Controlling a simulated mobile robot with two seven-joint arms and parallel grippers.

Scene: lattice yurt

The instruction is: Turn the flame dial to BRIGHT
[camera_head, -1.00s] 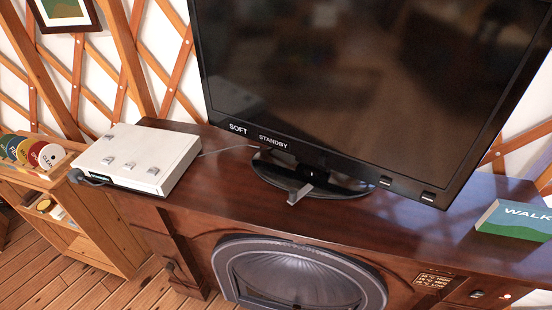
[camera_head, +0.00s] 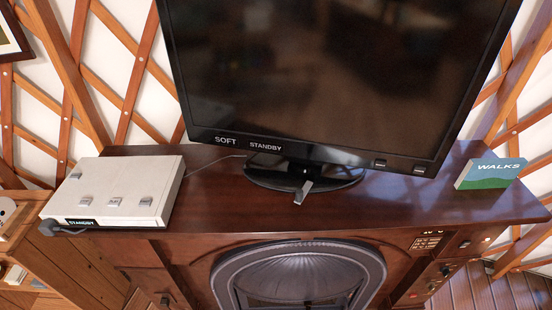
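The dark wooden fireplace cabinet (camera_head: 215,232) stands ahead with an arched dark metal firebox (camera_head: 300,262) in its front. A control panel with small labels (camera_head: 427,243) is on the cabinet's right front. Below and beside the labels are small round knobs, one at the panel's right (camera_head: 446,271) and another lower (camera_head: 432,288). I cannot tell which one is the flame dial, nor read any setting; the lettering is too small. Neither of my grippers is in view.
A television (camera_head: 320,80) marked SOFT and STANDBY stands on the cabinet top. A white box (camera_head: 125,185) marked STANDBY lies at the left. A WALKS box (camera_head: 490,173) stands at the right. Bare cabinet top (camera_head: 400,200) lies between. A wooden shelf unit (camera_head: 75,260) is at the lower left.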

